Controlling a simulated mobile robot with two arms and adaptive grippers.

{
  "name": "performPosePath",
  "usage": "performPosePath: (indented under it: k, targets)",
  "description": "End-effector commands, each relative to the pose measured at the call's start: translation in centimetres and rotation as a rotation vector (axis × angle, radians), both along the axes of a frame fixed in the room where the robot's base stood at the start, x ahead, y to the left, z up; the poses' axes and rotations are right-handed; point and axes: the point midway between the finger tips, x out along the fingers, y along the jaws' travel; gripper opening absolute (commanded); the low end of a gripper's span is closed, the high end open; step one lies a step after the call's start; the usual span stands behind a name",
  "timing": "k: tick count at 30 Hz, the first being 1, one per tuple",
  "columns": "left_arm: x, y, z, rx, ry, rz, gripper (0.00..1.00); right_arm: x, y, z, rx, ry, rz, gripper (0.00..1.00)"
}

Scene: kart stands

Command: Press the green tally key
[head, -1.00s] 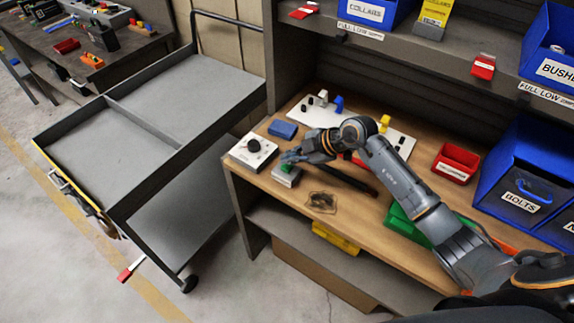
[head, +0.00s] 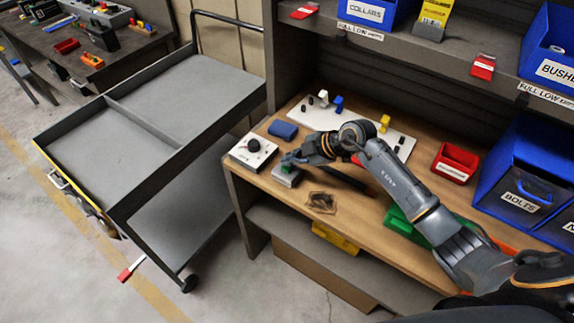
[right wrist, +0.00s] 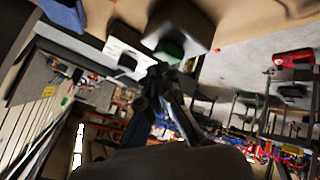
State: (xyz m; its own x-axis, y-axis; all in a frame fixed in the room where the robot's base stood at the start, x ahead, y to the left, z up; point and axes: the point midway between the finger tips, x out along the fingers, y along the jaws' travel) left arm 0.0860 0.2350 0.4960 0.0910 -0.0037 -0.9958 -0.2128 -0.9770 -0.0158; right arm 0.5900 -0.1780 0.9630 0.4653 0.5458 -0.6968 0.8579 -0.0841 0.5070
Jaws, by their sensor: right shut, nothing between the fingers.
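The green tally key (head: 286,168) sits on top of a small grey box (head: 285,178) near the left end of the workbench. My right gripper (head: 287,158) is shut and empty, with its fingertips at the key; they partly cover it. In the right wrist view the shut fingertips (right wrist: 158,70) are close to the green key (right wrist: 169,50) on the grey box (right wrist: 180,25). I cannot tell whether they touch the key or whether it is pushed down. My left gripper is not in view.
A white box with a black knob (head: 253,151) stands left of the grey box, and a blue block (head: 283,129) lies behind. A white board (head: 313,112) with pegs lies at the back. A red bin (head: 455,163) stands right. A grey cart (head: 160,140) stands left of the bench.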

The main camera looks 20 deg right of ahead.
Motion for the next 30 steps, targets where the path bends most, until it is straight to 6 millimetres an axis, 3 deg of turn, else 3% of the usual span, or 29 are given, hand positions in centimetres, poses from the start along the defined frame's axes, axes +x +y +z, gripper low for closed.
performPosePath:
  k: [30]
  targets:
    - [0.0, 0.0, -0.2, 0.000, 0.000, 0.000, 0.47, 0.0, 0.0, -1.2, 0.000, 0.002, 0.001, 0.00]
